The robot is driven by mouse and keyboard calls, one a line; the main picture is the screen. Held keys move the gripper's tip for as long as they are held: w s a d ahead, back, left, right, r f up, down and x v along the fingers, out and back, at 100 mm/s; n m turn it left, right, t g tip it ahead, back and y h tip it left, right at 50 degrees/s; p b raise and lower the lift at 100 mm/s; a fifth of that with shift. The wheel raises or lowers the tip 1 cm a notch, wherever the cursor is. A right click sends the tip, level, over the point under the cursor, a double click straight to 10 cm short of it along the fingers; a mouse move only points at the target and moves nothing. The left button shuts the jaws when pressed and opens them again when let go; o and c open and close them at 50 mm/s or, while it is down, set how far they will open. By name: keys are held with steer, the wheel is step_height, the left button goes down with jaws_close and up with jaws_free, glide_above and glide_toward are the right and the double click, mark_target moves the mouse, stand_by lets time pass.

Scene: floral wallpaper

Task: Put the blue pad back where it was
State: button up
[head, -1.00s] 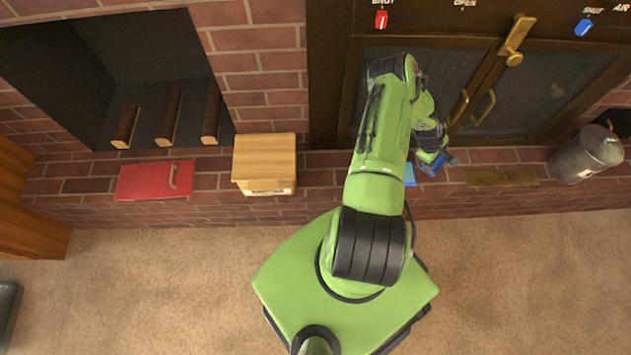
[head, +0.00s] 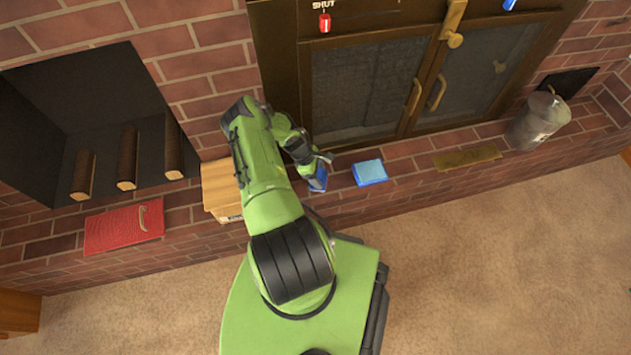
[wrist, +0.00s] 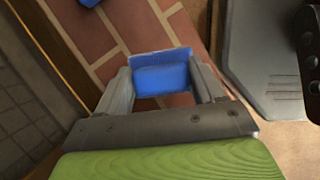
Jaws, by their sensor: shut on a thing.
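My gripper (wrist: 163,85) is shut on the blue pad (wrist: 160,75), which shows between its two fingers in the wrist view. In the head view my gripper (head: 315,172) is over the brick ledge, between the wooden box and a second blue block. I cannot tell whether the held pad touches the ledge. The second blue block (head: 370,172), lighter on top, lies on the ledge just right of my gripper. A blue piece also shows at the top edge of the wrist view (wrist: 90,3).
A wooden box (head: 218,185) stands left of my gripper, partly hidden by my arm. A red book-like panel (head: 123,228) lies farther left. A brass plate (head: 467,157) and a grey metal canister (head: 538,120) are to the right. Glass-doored cabinet (head: 385,85) rises behind the ledge.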

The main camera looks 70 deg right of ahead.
step_height(320, 180, down, 3)
steer(key=shift+f+b, duration=0.15)
steer(key=shift+b, duration=0.45)
steer(key=o, duration=0.5)
steer(key=shift+f, duration=0.1)
steer(key=o, duration=0.4)
steer(key=shift+o, duration=0.2)
